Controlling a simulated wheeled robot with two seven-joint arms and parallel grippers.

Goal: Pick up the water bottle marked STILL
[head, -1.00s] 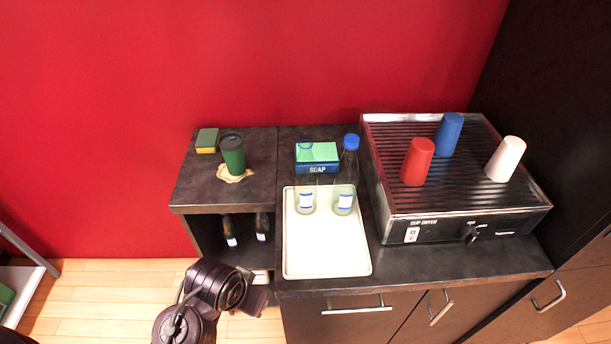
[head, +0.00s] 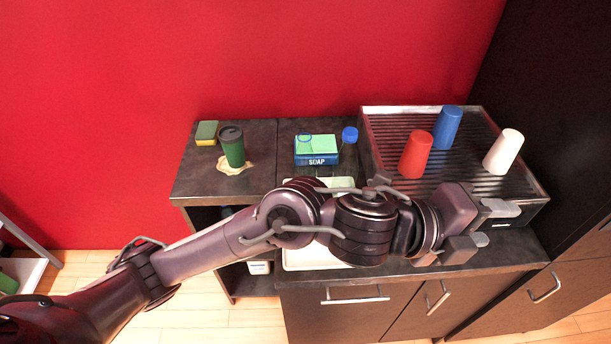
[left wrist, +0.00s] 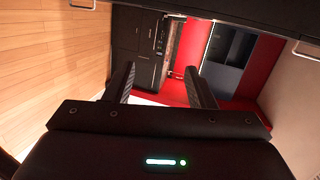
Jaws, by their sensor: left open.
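A clear bottle with a blue cap (head: 349,136) stands by the tray; its lower part is hidden behind my left arm. A transparent bottle top overlaps the soap box in the head view; its body is also hidden by my arm. No label reading STILL can be read. My left gripper (head: 490,225) is open and empty, in front of the cup dryer's front edge, to the right of the bottles. Its open fingers also show in the left wrist view (left wrist: 160,88), with nothing between them. My right gripper is not in view.
The white tray (head: 311,258) is partly covered by my arm. The cup dryer (head: 383,121) holds red (head: 415,155), blue (head: 447,127) and white (head: 502,151) cups. A soap box (head: 316,159), green tumbler (head: 232,147) and sponge (head: 206,132) stand at the back.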

